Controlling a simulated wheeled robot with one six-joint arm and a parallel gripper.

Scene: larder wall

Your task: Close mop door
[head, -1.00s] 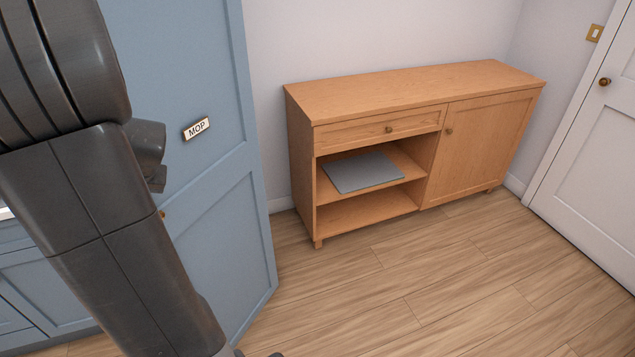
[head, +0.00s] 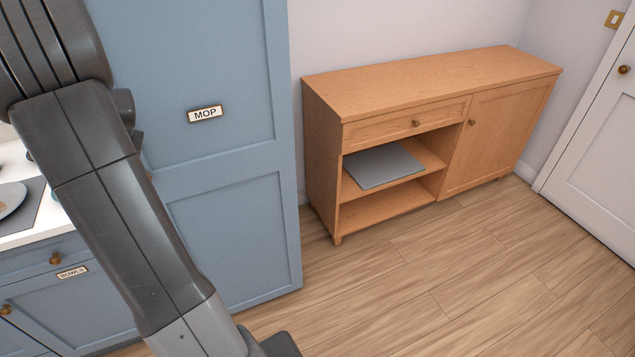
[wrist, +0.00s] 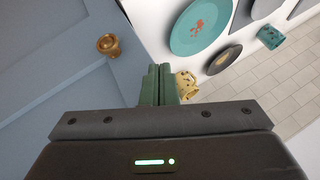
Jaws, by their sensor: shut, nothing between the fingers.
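The mop door (head: 225,150) is a tall blue panelled door with a "MOP" label (head: 205,114), left of centre in the head view. It looks flush or nearly flush with the cabinet front. Its left edge is hidden behind my arm, so I cannot tell if a gap is left. In the wrist view the blue door (wrist: 60,80) fills the left side, with a brass knob (wrist: 108,45) near its edge. My gripper (wrist: 160,85) is shut and empty, its green fingers to the right of and below the knob. I cannot tell if they touch the door.
A white worktop (head: 20,235) with a plate lies left, above a blue base cabinet. A wooden sideboard (head: 430,90) stands right. The floor before it is clear.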

